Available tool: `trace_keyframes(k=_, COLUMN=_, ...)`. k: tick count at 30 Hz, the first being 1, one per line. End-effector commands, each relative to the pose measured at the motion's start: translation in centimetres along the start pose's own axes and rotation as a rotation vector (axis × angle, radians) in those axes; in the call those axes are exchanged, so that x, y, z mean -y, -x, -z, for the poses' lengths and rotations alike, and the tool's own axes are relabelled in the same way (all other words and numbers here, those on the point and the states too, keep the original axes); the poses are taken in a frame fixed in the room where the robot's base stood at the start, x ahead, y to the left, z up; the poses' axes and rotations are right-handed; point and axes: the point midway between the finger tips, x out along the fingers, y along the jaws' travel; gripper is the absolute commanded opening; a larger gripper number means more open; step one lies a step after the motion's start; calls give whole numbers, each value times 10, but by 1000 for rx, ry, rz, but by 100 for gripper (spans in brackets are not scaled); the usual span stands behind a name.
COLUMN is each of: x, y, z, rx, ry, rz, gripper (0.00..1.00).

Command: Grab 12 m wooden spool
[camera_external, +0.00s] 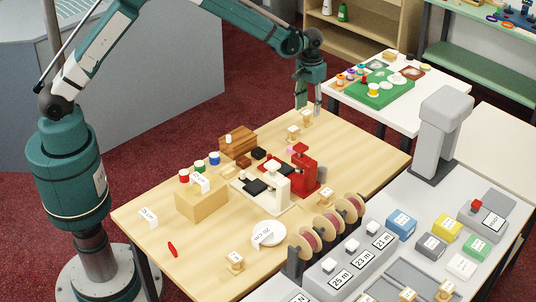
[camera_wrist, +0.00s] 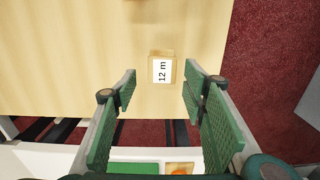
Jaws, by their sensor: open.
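The 12 m wooden spool (camera_wrist: 162,70) stands on the pale wooden table, seen from above, with a white "12 m" label on top. In the wrist view my gripper (camera_wrist: 161,82) is open and empty, with one green finger on each side of the spool and clear gaps between. The spool lies close to the line between the fingertips. In the external view my gripper (camera_external: 309,107) points down over the table's far edge. A small wooden spool (camera_external: 306,118) stands just below it; its label is too small to read there.
Another small wooden spool (camera_external: 293,132) stands close by on the wooden table (camera_external: 345,150). A brown wooden block (camera_external: 238,141) and a red machine (camera_external: 302,168) stand nearer the middle. A white table with a green board (camera_external: 378,95) lies beyond the far edge.

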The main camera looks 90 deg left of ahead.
Motion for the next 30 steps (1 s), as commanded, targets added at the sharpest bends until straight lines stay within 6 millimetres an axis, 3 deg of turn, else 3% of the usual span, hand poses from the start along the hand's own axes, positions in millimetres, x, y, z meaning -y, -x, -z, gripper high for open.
trace_keyframes(k=18, x=3, y=-50, z=-2, rx=0, ry=0, rz=0, gripper=43)
trace_keyframes(k=30, x=3, y=-52, z=-2, rx=0, ry=0, rz=0, gripper=43)
